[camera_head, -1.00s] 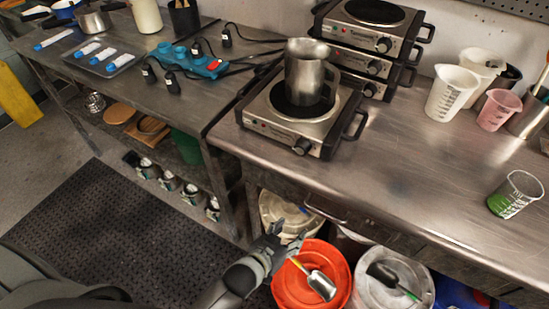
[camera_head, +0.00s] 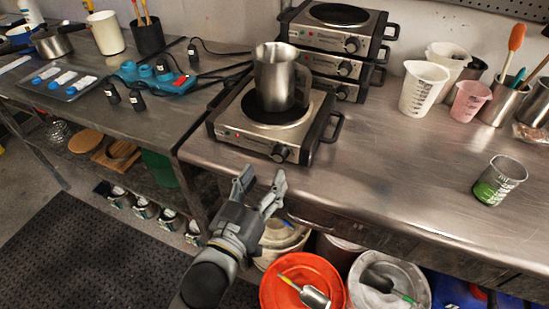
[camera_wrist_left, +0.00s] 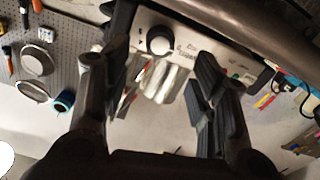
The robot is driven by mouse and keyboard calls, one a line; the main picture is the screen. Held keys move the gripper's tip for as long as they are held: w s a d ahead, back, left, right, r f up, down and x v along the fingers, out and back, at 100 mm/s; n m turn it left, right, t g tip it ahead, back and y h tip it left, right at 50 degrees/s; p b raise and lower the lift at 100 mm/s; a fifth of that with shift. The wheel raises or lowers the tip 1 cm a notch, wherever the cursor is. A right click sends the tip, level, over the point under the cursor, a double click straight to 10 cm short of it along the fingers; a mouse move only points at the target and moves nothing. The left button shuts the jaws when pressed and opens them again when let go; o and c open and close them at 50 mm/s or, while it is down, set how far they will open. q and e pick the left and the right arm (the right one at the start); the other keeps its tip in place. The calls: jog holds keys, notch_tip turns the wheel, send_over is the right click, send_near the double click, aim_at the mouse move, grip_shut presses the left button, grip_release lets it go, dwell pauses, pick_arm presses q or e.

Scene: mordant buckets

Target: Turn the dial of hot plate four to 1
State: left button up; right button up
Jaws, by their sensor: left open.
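A hot plate (camera_head: 262,136) stands at the left end of the steel bench, with a metal pitcher (camera_head: 280,78) on its burner. Its black dial (camera_head: 280,152) is on the right of the front panel; the setting is too small to read. No number marking it as four is legible. In the left wrist view the dial (camera_wrist_left: 158,41) shows between the fingers, on a pale panel. My left gripper (camera_head: 262,178) is open and empty, just in front of and below the dial, apart from it. My right gripper is not in view.
Several more hot plates (camera_head: 338,38) are stacked behind, to the right. White beakers (camera_head: 424,88) and a green-filled beaker (camera_head: 498,181) stand further right. An orange bucket (camera_head: 303,283) and a white bucket (camera_head: 389,282) sit below the bench. The bench right of the hot plate is clear.

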aim_at(278, 158)
pick_arm(q)
jog(key=x, duration=0.7)
jog(key=c, duration=1)
jog(key=shift+p, duration=0.35)
jog(key=m+p, duration=0.2)
jog(key=m, duration=0.1)
jog(key=shift+r+p, duration=0.1)
jog(key=shift+p, duration=0.2)
jog(key=shift+d+m+p, duration=0.1)
jog(key=shift+m+p, duration=0.9)
jog(key=shift+m, duration=0.9)
